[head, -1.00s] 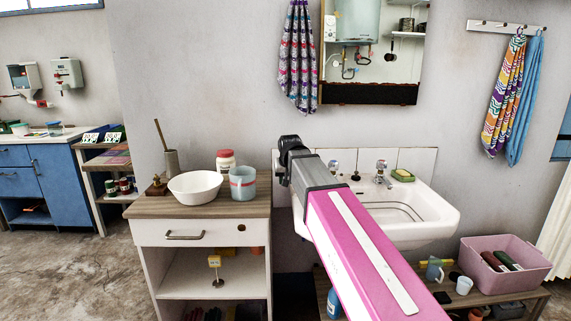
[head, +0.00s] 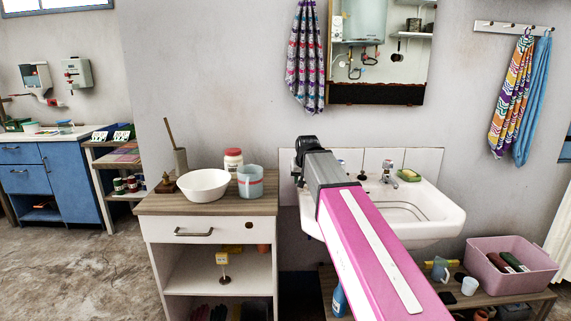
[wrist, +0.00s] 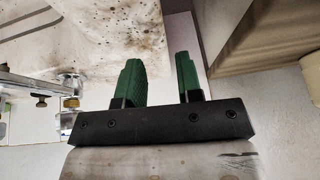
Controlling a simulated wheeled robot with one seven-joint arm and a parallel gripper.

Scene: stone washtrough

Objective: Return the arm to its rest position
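My gripper shows in the wrist view (wrist: 158,78) with two green fingers standing apart and nothing between them. In the head view, my pink and grey arm reaches forward to a dark end (head: 306,150) in front of the wall, at the left side of the white sink (head: 430,222); the fingers are hidden there.
A cabinet (head: 208,231) left of my arm carries a white bowl (head: 204,186), a blue-grey mug (head: 250,182) and a red-lidded jar (head: 233,160). Right of the sink, a pink bin (head: 512,268) stands on a low shelf. Open floor lies at the lower left.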

